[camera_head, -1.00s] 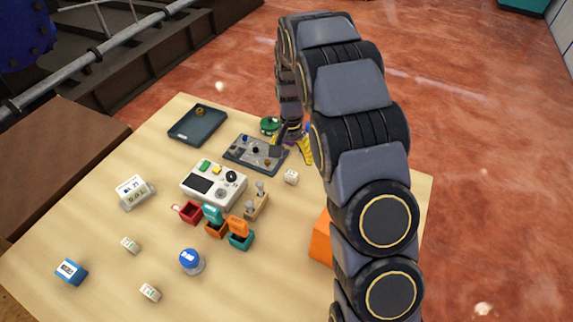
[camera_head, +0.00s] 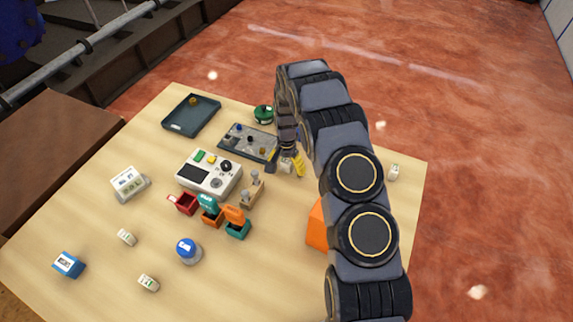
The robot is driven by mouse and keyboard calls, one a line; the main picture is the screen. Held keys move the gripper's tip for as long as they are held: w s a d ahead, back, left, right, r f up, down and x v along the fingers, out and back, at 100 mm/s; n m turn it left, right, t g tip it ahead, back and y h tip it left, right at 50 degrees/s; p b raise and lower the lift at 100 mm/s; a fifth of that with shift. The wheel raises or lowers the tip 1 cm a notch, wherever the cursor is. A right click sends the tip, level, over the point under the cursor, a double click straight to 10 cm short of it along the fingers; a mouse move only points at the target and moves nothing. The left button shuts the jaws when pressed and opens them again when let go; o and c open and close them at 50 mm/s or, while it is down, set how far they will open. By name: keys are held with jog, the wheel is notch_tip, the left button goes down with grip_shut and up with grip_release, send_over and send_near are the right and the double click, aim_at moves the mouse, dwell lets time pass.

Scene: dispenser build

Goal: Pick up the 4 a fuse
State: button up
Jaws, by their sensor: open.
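Several small white labelled blocks, which look like the fuses, lie on the table; their labels are too small to read, so I cannot tell which is the 4 A fuse. One white block (camera_head: 286,168) sits right at my gripper (camera_head: 285,165), between or just behind its yellow-tipped fingers, which are apart and partly hide it. I cannot tell whether they touch it. Two more, a white block (camera_head: 127,237) and another white block (camera_head: 148,283), lie at the front left. A further white block (camera_head: 394,172) lies right of my arm.
A grey panel with knobs (camera_head: 233,148) is just left of my gripper. A wooden stand (camera_head: 252,191), a white device (camera_head: 209,174), small coloured bins (camera_head: 236,229) and an orange object (camera_head: 317,228) are nearby. A dark tray (camera_head: 178,127) is at the back left.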

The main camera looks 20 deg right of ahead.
jog(key=shift+f, duration=0.15)
jog(key=c, duration=1.1)
